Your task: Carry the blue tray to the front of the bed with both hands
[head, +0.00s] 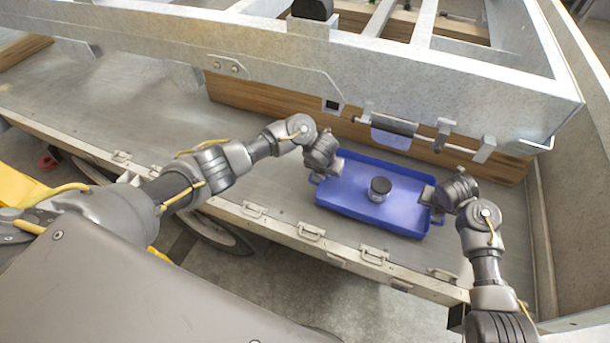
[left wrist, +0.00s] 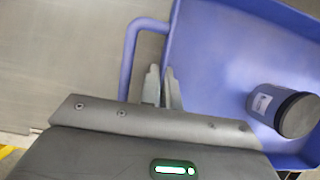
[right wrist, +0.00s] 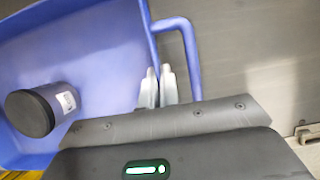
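The blue tray (head: 345,187) is over the grey metal trailer bed (head: 130,110), towards its right end. I cannot tell whether it rests on the bed or hangs just above it. A small dark canister with a black lid (head: 380,189) stands upright in the tray. My left gripper (head: 322,174) is at the tray's left end, its fingers (left wrist: 162,88) close together around the tray's end wall, inside the loop handle. My right gripper (head: 432,197) is at the right end, its fingers (right wrist: 158,87) closed around the opposite wall in the same way.
A galvanised frame (head: 450,75) with a wooden board (head: 260,103) runs behind the tray; a latch bar (head: 388,125) sticks out close to its far edge. A low side rail with metal handles (head: 310,232) runs along the near side. The bed left of the tray is clear.

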